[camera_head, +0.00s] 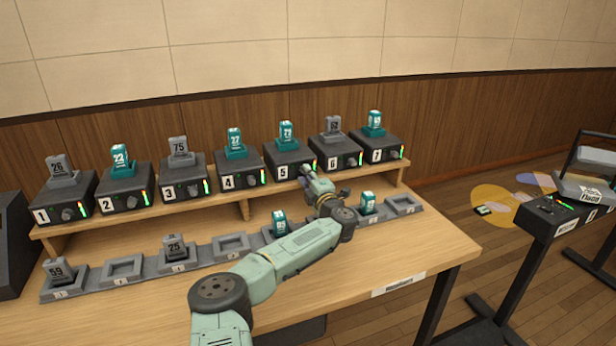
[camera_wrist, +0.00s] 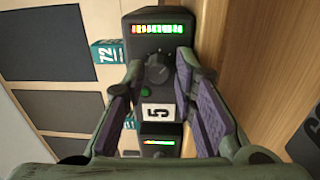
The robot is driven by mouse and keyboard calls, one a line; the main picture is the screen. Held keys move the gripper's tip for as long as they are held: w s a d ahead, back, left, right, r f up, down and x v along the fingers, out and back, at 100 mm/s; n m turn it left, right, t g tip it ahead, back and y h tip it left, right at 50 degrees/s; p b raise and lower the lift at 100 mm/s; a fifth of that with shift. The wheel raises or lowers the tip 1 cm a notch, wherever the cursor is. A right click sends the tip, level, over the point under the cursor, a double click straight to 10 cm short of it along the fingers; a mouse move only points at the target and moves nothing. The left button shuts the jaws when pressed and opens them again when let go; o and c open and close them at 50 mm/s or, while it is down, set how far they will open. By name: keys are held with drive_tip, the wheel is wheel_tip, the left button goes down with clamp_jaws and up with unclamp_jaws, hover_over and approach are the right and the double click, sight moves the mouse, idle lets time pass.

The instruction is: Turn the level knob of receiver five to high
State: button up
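Receiver five (camera_head: 290,153) stands on the raised shelf, with a teal pack numbered 72 on top. In the wrist view its dark front (camera_wrist: 160,50) shows sideways, with a white "5" label, a small green button and a lit bar running red-orange to green. Its level knob (camera_wrist: 158,70) is a dark round dial; its pointer direction is hard to tell. My gripper (camera_wrist: 160,74) is open, its purple-padded fingers on either side of the knob with visible gaps. In the head view my gripper (camera_head: 308,184) is in front of receiver five and hides its knob.
Receiver four (camera_head: 237,168) and receiver six (camera_head: 337,152) stand close on either side. Below the shelf, a row of grey trays (camera_head: 123,271) runs along the table, some holding packs. My arm crosses above this row. Bare tabletop (camera_head: 400,255) shows at front right.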

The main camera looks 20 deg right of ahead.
drive_tip(key=shift+o, duration=1.2)
drive_tip(key=s, duration=0.8)
drive_tip(key=shift+d+f, duration=0.1)
